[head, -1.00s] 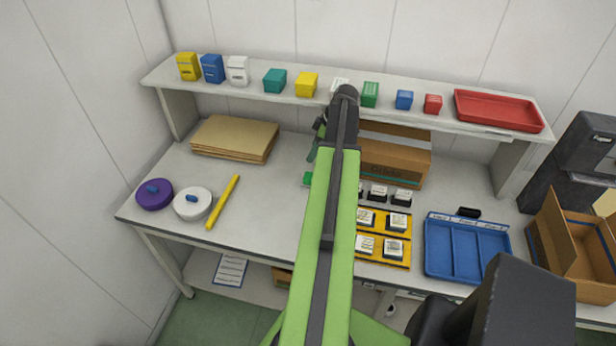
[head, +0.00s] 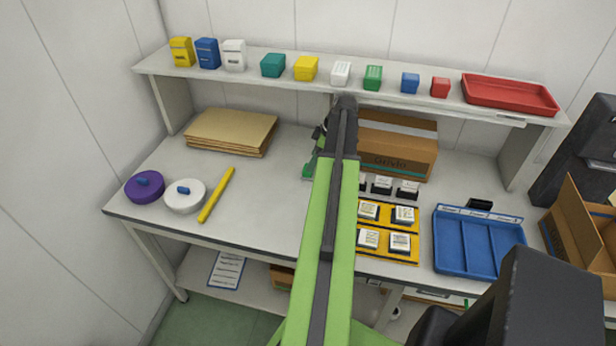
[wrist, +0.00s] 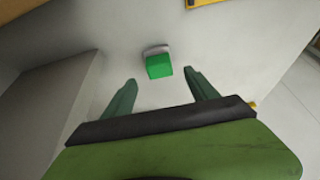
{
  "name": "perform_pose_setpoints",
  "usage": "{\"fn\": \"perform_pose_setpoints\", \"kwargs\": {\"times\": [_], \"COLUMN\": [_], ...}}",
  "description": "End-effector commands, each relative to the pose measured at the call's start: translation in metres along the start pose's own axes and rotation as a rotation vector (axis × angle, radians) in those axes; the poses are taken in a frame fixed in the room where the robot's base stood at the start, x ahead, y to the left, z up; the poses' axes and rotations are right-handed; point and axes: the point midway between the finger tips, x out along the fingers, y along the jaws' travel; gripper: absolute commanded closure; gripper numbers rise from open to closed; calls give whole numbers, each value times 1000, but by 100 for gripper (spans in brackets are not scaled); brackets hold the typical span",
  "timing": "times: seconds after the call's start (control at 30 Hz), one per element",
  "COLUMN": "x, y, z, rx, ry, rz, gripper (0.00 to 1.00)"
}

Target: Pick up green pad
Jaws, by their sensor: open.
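The green pad (wrist: 159,66), a small bright green block with a grey-white part along its far side, lies on the grey table. In the wrist view it sits just beyond my gripper (wrist: 161,88), about centred between the two fingertips. The fingers are apart with nothing between them, and I see no contact with the pad. In the head view a bit of the green pad (head: 307,171) shows left of my green arm, which hides the rest. My gripper (head: 318,142) is mostly hidden there behind the arm's dark end.
A cardboard box (head: 400,155) stands right of my arm. A raised shelf (head: 220,75) with small boxes runs along the back.

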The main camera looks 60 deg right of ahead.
Motion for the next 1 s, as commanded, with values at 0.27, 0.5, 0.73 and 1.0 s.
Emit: {"fn": "perform_pose_setpoints", "kwargs": {"times": [0.27, 0.5, 0.73, 1.0], "x": [55, 59, 59, 59], "y": [0, 0, 0, 0], "z": [3, 0, 0, 0], "rx": [-1, 0, 0, 0], "ry": [0, 0, 0, 0], "rz": [0, 0, 0, 0], "gripper": [33, 33, 54, 89]}}
